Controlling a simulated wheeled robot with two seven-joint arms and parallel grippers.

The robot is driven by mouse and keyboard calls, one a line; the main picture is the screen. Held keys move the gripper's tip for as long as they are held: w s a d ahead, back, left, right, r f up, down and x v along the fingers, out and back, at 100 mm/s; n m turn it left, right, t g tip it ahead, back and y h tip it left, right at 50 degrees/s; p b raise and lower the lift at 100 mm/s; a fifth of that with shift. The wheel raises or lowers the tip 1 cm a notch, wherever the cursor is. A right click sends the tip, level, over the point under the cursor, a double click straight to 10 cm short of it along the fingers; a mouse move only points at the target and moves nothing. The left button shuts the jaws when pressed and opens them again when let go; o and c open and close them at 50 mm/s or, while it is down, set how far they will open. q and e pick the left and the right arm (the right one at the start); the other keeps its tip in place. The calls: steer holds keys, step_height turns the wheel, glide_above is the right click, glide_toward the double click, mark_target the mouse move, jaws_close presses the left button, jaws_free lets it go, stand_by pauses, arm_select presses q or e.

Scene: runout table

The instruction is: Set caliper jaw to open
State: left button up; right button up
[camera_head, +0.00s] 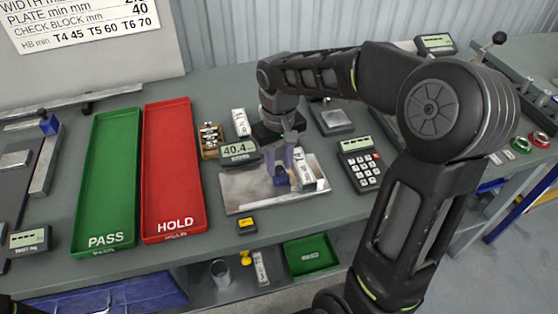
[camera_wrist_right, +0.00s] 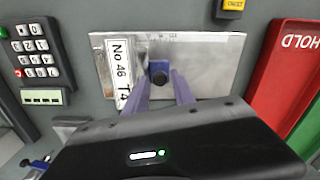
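The caliper's display (camera_head: 240,151) reads 40.4 in the head view. Beside it lies a silver plate (camera_head: 245,190), which also shows in the wrist view (camera_wrist_right: 215,65). A dark knob (camera_wrist_right: 158,73) stands at the plate. My right gripper (camera_head: 281,172) reaches down over the plate. In the wrist view its two purple fingers (camera_wrist_right: 161,90) are apart, one on each side of the knob, with small gaps visible. A white label strip marked No 46 T4 (camera_wrist_right: 122,68) lies left of the fingers. My arm hides part of the caliper. My left gripper is not in view.
A green PASS tray (camera_head: 108,185) and red HOLD tray (camera_head: 172,170) lie to the left. A keypad device (camera_head: 360,163) stands to the right. A small yellow device (camera_head: 246,224) lies in front. A green bin (camera_head: 310,254) is on the lower shelf.

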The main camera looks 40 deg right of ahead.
steer(key=shift+c, duration=0.4)
jaws_close()
stand_by(0.9)
